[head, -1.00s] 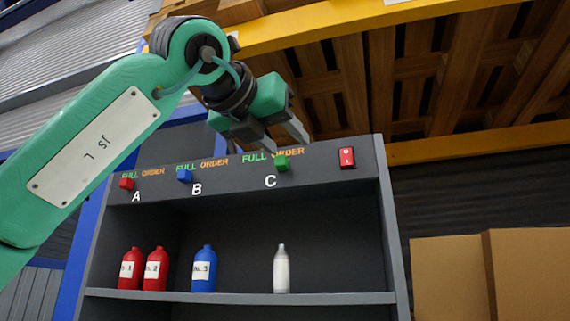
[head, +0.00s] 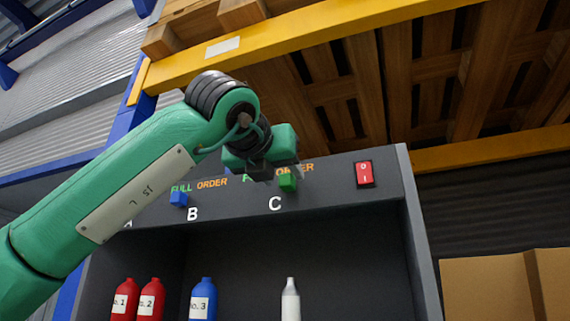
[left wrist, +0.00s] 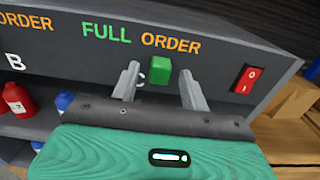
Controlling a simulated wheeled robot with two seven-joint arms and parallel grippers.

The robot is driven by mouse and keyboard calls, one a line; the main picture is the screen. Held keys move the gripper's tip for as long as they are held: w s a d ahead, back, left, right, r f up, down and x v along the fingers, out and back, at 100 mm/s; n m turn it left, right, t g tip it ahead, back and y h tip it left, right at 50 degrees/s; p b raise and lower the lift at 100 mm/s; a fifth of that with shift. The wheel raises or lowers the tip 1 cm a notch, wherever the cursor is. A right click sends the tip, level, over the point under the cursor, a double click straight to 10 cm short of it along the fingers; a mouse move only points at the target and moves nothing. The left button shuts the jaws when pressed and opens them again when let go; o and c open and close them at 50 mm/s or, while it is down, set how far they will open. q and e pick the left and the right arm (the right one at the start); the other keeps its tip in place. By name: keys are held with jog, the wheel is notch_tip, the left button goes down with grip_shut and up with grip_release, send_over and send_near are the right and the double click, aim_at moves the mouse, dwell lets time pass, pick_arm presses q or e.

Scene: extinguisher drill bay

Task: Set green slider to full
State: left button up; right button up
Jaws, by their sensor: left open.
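The green slider (head: 287,181) is a small block on the grey panel above the letter C. In the left wrist view the green slider (left wrist: 160,70) sits below the word ORDER, right of the green word FULL (left wrist: 107,33). My left gripper (head: 277,172) is at the panel, close to the slider and hiding part of the lettering. In the left wrist view my left gripper (left wrist: 158,82) is open, one finger on each side of the slider. I cannot tell whether either finger touches it. My right gripper is not in view.
A blue slider (head: 178,199) stands left on the same panel, under FULL. A red rocker switch (head: 365,174) is to the right. Red, blue and white bottles (head: 290,300) stand in the cabinet below. A yellow beam (head: 320,30) crosses above; cardboard boxes (head: 490,288) are at right.

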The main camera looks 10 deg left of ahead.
aim_at(259, 188)
pick_arm(q)
jog(key=shift+w+r+p, duration=0.25)
jog(key=shift+w+p, duration=0.1)
jog(key=shift+w, duration=0.2)
jog(key=shift+w+d+f, duration=0.15)
jog(key=shift+w, duration=0.3)
jog(key=shift+s, duration=0.15)
grip_shut()
jog(key=shift+a, duration=0.2)
jog(key=a, duration=0.2)
jog(key=a+b, duration=0.1)
jog(key=a, duration=0.1)
jog(key=w+a+b, duration=0.1)
jog(key=a, duration=0.1)
jog(key=shift+d, duration=0.15)
jog(key=shift+c, duration=0.9)
grip_release()
jog(key=shift+o, duration=0.9)
jog(key=shift+a, duration=0.25)
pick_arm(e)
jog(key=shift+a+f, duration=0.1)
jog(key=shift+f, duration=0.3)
